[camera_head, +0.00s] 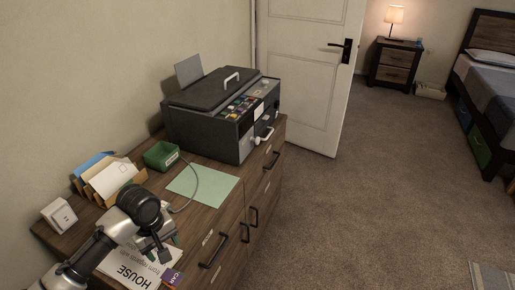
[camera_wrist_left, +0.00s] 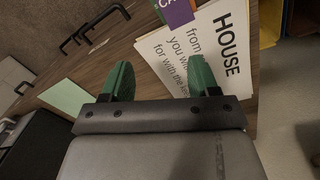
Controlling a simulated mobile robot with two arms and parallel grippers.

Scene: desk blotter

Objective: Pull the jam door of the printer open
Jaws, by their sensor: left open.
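The dark grey printer (camera_head: 205,125) stands at the far end of the wooden dresser. A white handle (camera_head: 264,137) sticks out low on its front side, and another white handle (camera_head: 232,76) is on its top lid. I cannot tell for certain which panel is the jam door. My left gripper (camera_head: 165,244) is over the near end of the dresser, well short of the printer. In the left wrist view its green fingers (camera_wrist_left: 160,75) are apart with nothing between them, above a printed HOUSE paper (camera_wrist_left: 205,45). My right gripper is not in view.
On the dresser (camera_head: 210,197) are a green sheet (camera_head: 203,184), a green box (camera_head: 162,155), a letter holder with envelopes (camera_head: 108,177) and a white cube-shaped object (camera_head: 59,216). A cable curves across the top. Drawer handles (camera_head: 214,252) protrude from the front. Carpet right of the dresser is clear.

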